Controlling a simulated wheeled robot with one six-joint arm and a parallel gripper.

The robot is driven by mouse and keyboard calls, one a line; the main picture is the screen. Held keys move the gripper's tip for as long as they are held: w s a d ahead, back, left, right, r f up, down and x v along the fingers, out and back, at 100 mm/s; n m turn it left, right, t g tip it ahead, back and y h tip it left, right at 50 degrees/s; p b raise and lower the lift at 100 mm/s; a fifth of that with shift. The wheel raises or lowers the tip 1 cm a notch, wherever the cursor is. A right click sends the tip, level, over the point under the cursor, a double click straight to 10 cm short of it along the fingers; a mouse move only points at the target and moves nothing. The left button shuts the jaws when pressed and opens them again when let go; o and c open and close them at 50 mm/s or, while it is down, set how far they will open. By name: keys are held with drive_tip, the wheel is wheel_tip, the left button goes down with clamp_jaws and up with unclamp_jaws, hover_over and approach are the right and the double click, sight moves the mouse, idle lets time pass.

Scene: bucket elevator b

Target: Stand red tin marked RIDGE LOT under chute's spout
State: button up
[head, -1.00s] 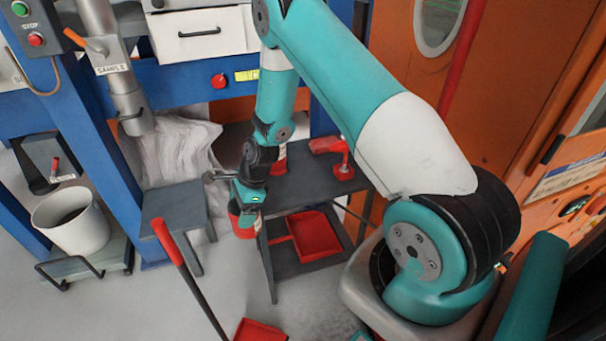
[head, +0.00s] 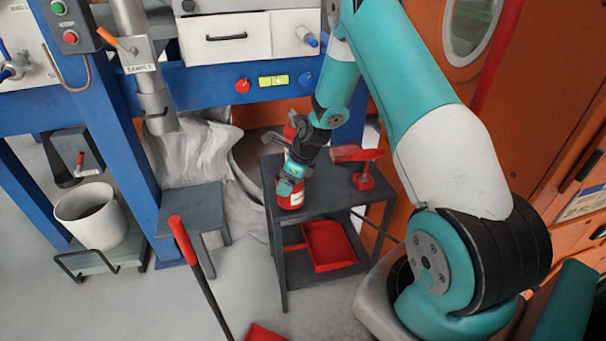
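A red tin (head: 291,196) with a pale label shows under my gripper (head: 290,178), at the near left part of the grey table's top (head: 345,212). The fingers appear closed around its upper part. Whether it touches the tabletop is unclear, and its lettering is too small to read. The chute (head: 139,62) marked SAMPLE comes down at the left, its spout (head: 160,120) open above a low grey stand (head: 192,205). My gripper is right of the spout. Some red (head: 291,130) shows behind my wrist; what it belongs to is mostly hidden.
A red tool (head: 360,165) stands on the tabletop, right of my gripper. A red scoop (head: 328,245) lies on the lower shelf. A red-handled pole (head: 195,250) rises in front of the stand. A white bucket (head: 92,213) sits at left; a blue post (head: 120,145) stands beside the chute.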

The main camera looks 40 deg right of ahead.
drive_tip(key=shift+d, duration=0.75)
drive_tip(key=d, duration=0.2)
drive_tip(key=d+f, duration=0.1)
drive_tip(key=d, duration=0.1)
drive_tip(key=shift+w+f, duration=0.1)
drive_tip(key=shift+f, duration=0.15)
drive_tip(key=shift+f, duration=0.15)
drive_tip(key=o, duration=1)
